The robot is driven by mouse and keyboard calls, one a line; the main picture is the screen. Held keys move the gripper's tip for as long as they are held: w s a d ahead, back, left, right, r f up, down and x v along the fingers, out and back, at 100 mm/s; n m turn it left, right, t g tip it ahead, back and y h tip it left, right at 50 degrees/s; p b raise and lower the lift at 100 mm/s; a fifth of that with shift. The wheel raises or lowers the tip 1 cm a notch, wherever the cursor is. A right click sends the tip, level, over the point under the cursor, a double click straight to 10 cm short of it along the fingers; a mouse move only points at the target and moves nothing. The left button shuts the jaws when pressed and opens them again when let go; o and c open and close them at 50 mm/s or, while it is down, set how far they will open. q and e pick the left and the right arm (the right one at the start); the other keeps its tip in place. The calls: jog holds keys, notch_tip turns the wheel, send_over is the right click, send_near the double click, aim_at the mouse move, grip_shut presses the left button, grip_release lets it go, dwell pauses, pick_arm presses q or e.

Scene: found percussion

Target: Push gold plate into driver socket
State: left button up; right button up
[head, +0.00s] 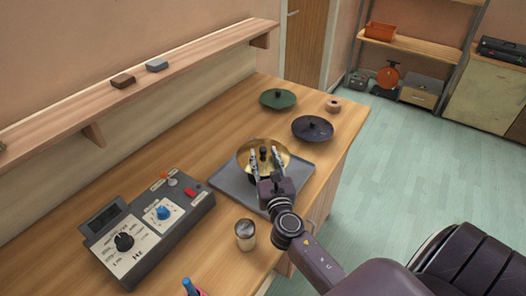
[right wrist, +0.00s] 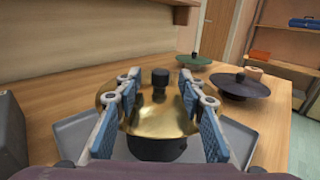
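The gold plate (head: 246,157) is a shiny round disc with a black knob (head: 263,152) standing up at its middle. It sits over a dark round driver base on the grey tray (head: 228,186). In the right wrist view the gold plate (right wrist: 152,118) looks roughly level, with the black driver (right wrist: 157,148) below its near edge. The socket itself is hidden, so I cannot tell how the plate is seated. My right gripper (head: 266,157) is open over the plate, its blue-padded fingers apart on either side, nearer to me than the knob. My left gripper is not in view.
A green disc (head: 278,98), a dark purple disc (head: 312,128) and a small tan ring (head: 333,105) lie beyond the tray. A grey control box (head: 150,228) and a small jar (head: 245,235) stand nearer. A wall shelf (head: 190,62) runs along the left.

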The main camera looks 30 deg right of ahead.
jog(key=v, duration=0.9)
jog(key=shift+s, duration=0.25)
jog(key=shift+a, duration=0.1)
